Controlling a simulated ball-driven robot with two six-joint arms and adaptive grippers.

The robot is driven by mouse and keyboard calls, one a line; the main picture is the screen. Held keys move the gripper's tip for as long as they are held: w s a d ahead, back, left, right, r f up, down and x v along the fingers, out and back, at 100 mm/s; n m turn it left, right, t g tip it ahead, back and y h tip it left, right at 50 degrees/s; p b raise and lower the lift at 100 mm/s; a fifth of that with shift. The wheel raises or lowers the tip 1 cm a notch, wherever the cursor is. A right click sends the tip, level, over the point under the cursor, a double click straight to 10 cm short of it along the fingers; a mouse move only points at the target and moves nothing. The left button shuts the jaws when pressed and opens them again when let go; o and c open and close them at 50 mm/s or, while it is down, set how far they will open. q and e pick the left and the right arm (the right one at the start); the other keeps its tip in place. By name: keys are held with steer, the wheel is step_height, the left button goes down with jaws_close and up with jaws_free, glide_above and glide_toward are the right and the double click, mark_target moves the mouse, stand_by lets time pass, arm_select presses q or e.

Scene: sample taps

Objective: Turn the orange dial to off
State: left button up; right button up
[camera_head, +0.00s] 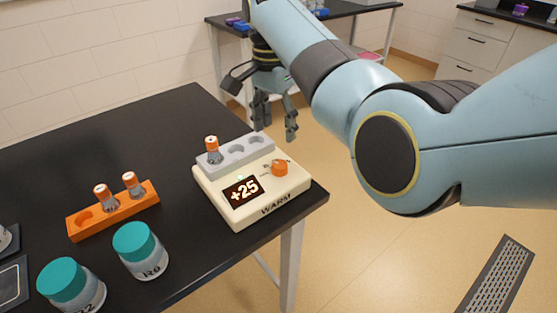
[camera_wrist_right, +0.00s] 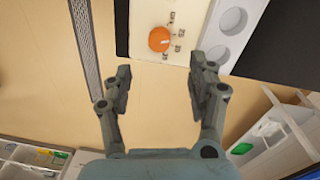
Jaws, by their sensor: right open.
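The orange dial (camera_head: 280,167) sits on the cream warmer (camera_head: 285,198) at the right end of the black table. The warmer's display reads +25 and its front is marked WARM. A grey block (camera_head: 262,155) at its back holds one orange-capped vial (camera_head: 213,149); its other wells look empty. My right gripper (camera_head: 275,131) is open and empty, behind the warmer and apart from it. In the right wrist view, the dial (camera_wrist_right: 160,39) shows beyond the open fingers (camera_wrist_right: 160,85), above the gap between them. My left gripper is not in view.
An orange rack (camera_head: 140,207) with two vials stands left of the warmer. Two teal-lidded jars, R0 (camera_head: 140,250) and another (camera_head: 72,285), stand near the table's front. The black table (camera_head: 160,145) is clear behind the rack. A second table (camera_head: 350,9) stands behind.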

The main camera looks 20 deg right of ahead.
mark_target(279, 165)
steer(key=f, duration=1)
steer(key=shift+s+d, duration=0.2)
steer(key=shift+s, duration=0.05)
steer(key=c, duration=1.1)
